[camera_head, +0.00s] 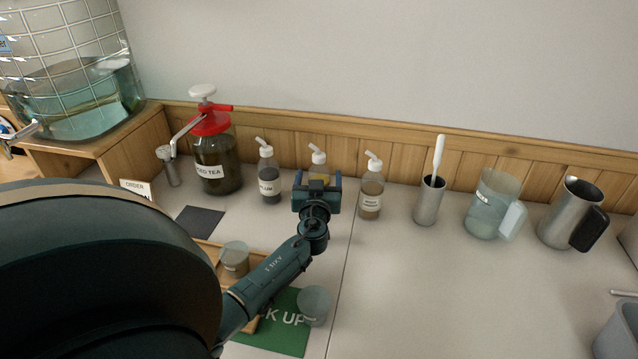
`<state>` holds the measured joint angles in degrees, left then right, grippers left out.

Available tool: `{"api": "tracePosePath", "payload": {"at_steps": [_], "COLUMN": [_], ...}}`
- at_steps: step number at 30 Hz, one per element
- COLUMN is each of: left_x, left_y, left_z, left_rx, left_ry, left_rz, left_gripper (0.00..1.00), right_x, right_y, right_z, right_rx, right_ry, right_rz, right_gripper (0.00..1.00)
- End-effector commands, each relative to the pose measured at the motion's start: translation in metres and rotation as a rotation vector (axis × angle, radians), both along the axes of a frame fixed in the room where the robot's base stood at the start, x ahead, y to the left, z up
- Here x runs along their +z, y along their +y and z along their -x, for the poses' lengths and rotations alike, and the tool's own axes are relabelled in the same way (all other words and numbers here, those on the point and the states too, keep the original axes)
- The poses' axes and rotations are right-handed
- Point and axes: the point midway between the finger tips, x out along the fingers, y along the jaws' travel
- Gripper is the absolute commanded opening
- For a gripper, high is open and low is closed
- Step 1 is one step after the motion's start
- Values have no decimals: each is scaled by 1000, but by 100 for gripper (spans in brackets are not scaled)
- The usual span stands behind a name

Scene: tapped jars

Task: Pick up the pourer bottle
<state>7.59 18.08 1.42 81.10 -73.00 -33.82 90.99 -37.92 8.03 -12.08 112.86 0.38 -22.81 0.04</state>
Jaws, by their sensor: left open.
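Three small clear pourer bottles with white angled spouts stand in a row near the back wall. The left bottle (269,182) has a label that seems to end in "LUM" and dark contents. The middle bottle (319,157) shows only its spout and top; its body is hidden behind my gripper. The right bottle (371,187) holds brown liquid and has a label too small to read surely. My left gripper (317,184) is open, in front of the middle bottle. I cannot tell whether its fingers are around that bottle. My right gripper is not in view.
A red-topped iced-tea jar (216,155) stands left. A metal cup with a white-handled tool (429,202), a clear jug (490,204) and a steel pitcher (568,212) stand right.

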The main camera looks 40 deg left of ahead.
Motion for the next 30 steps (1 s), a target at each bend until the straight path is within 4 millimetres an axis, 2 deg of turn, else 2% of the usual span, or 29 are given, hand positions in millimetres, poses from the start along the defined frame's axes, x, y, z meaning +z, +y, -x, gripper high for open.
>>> {"api": "tracePosePath", "payload": {"at_steps": [4, 12, 30], "left_x": [0, 0, 0], "left_y": [8, 9, 9], "left_z": [-11, -11, -11], "left_rx": [-1, -1, 0], "left_ry": [1, 1, 1], "left_rz": [-2, 0, 0], "left_gripper": [77, 76, 27], "right_x": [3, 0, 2], "right_y": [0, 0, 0], "right_z": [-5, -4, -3], "right_rx": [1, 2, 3], "right_ry": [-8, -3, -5], "right_rz": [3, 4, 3], "right_gripper": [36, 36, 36]}}
